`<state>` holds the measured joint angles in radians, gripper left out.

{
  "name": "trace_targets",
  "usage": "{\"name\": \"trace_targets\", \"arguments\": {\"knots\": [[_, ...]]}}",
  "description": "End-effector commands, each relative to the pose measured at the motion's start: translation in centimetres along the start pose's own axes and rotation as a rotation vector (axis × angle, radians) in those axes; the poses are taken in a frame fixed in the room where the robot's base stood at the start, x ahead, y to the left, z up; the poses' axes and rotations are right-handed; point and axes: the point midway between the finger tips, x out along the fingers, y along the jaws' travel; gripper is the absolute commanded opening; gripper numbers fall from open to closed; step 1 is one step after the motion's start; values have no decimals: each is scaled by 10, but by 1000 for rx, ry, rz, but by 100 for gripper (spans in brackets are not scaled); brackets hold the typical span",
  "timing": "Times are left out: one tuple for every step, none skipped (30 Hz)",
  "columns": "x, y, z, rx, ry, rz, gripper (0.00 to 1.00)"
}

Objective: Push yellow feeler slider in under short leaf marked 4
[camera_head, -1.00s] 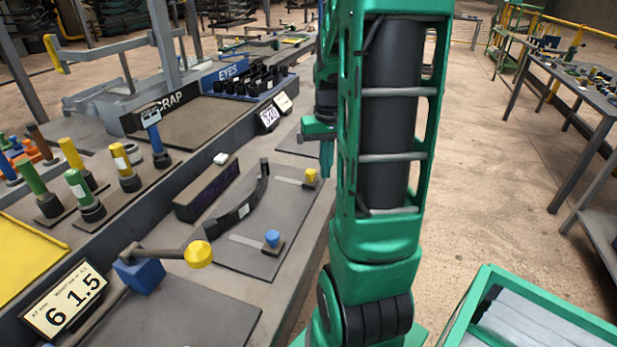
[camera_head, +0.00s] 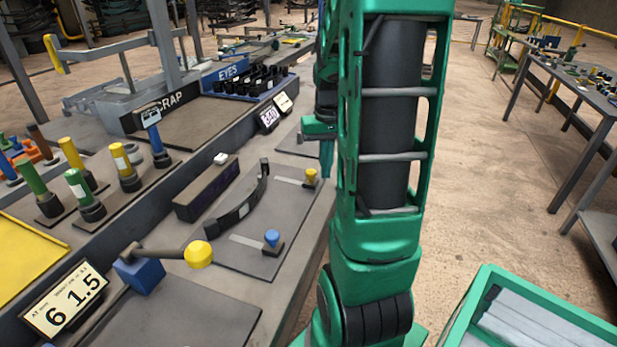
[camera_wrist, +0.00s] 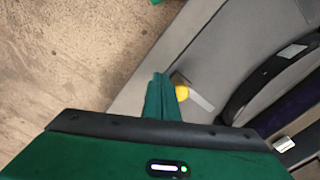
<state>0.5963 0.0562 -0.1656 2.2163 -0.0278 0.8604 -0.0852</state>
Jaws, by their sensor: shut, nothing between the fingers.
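The yellow feeler slider (camera_head: 311,175) stands at the outer end of its pale track on the dark plate, near the bench edge. The curved dark leaf (camera_head: 243,203) stands on that plate, left of the slider; I cannot make out a 4 on it. My gripper (camera_head: 326,155) is shut and empty, just beyond and above the yellow slider. In the wrist view my gripper's fingers (camera_wrist: 160,95) are together beside the yellow slider (camera_wrist: 182,93), on its bench-edge side. I cannot tell whether they touch it.
A blue slider (camera_head: 272,238) stands on a second track at the plate's near end. A dark block (camera_head: 206,190) lies behind the leaf. A yellow-knobbed lever (camera_head: 198,254) is nearer me. A green bin (camera_head: 540,318) stands at the lower right, with open floor beyond.

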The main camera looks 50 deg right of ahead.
Motion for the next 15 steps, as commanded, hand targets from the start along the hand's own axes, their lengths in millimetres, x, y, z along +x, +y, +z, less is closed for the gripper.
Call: {"name": "trace_targets", "arguments": {"knots": [[0, 0, 0, 0, 0, 0, 0], [0, 0, 0, 0, 0, 0, 0], [0, 0, 0, 0, 0, 0, 0], [0, 0, 0, 0, 0, 0, 0], [0, 0, 0, 0, 0, 0, 0], [0, 0, 0, 0, 0, 0, 0], [0, 0, 0, 0, 0, 0, 0], [0, 0, 0, 0, 0, 0, 0], [0, 0, 0, 0, 0, 0, 0], [0, 0, 0, 0, 0, 0, 0], [0, 0, 0, 0, 0, 0, 0], [1, 0, 0, 0, -1, 0, 0], [2, 0, 0, 0, -1, 0, 0], [2, 0, 0, 0, -1, 0, 0], [3, 0, 0, 0, -1, 0, 0]]}}
